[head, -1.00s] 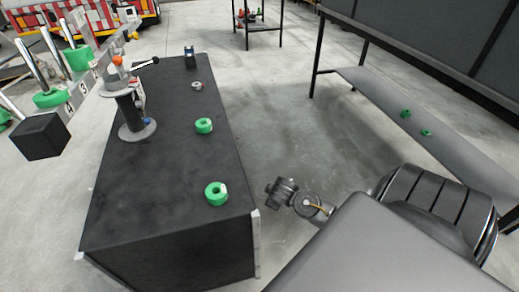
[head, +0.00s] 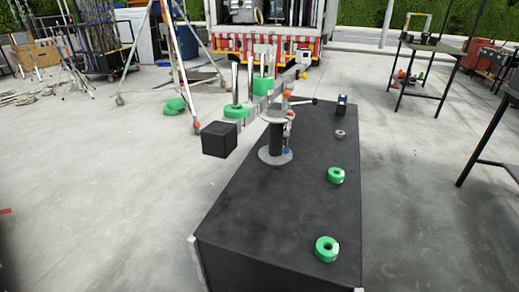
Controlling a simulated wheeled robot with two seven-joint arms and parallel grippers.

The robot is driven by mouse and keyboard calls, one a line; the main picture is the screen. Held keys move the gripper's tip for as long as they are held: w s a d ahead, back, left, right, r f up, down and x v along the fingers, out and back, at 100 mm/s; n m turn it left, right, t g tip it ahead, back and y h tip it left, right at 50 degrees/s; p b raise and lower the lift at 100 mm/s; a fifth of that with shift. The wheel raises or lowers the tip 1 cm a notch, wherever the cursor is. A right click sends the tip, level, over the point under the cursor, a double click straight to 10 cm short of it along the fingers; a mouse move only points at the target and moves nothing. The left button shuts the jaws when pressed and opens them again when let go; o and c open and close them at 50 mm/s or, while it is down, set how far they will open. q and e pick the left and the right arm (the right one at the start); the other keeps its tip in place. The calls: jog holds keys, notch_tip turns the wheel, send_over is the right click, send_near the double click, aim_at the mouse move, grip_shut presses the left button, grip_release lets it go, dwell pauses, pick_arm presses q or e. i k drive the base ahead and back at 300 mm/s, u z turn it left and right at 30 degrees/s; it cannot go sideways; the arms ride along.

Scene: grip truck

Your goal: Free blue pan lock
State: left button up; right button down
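The crane head stands on the black case (head: 283,215), with a dark upright column (head: 276,138) on a round grey base plate (head: 275,156). A small blue part (head: 289,150), perhaps the blue pan lock, shows low on the column's right side, just above the base plate. It is too small to tell its lever position. An orange knob (head: 287,95) sits at the top of the head, and a small red part shows below it. Neither of my grippers is in view, and nothing touches the blue part.
A crane arm with a black block (head: 219,139) and a green ring weight (head: 236,111) on a post reaches left from the head. Green rings (head: 327,249) (head: 336,175) lie on the case's right side. A truck (head: 268,30) stands behind. Floor left of the case is open.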

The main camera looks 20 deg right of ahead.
aim_at(287, 150)
jog(key=u, duration=1.4)
jog(key=k, duration=1.1)
jog(key=z, duration=1)
jog(key=i, duration=0.55)
jog(key=z, duration=0.05)
